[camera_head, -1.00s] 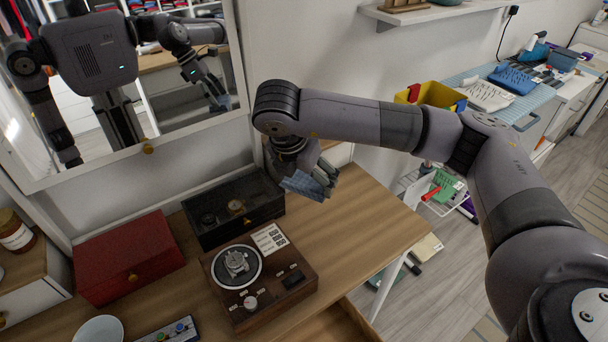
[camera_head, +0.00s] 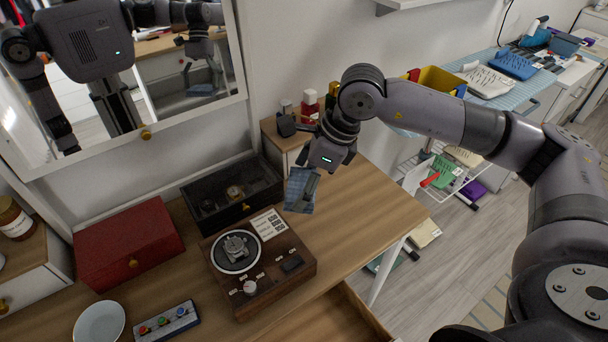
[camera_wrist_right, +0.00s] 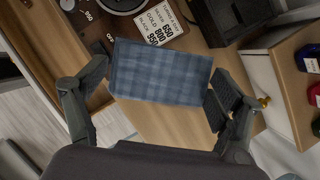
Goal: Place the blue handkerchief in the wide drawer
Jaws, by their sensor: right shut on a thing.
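The blue checked handkerchief (camera_head: 300,191) hangs from my right gripper (camera_head: 309,184), above the wooden desk and to the right of the turntable box. In the right wrist view the handkerchief (camera_wrist_right: 160,72) shows as a flat blue rectangle between the two fingers of my right gripper (camera_wrist_right: 155,105), with the desk behind it. The gripper is shut on it. An open wooden drawer (camera_head: 358,312) sticks out under the desk's front edge, lower and nearer than the handkerchief. Only part of its inside shows. My left gripper is not directly in view.
A turntable box (camera_head: 262,290), glass-topped watch case (camera_head: 232,196), red box (camera_head: 125,245), button panel (camera_head: 165,322) and white bowl (camera_head: 99,322) occupy the desk. A small cabinet with bottles (camera_head: 285,140) stands behind the gripper. The desk's right part (camera_head: 375,205) is clear.

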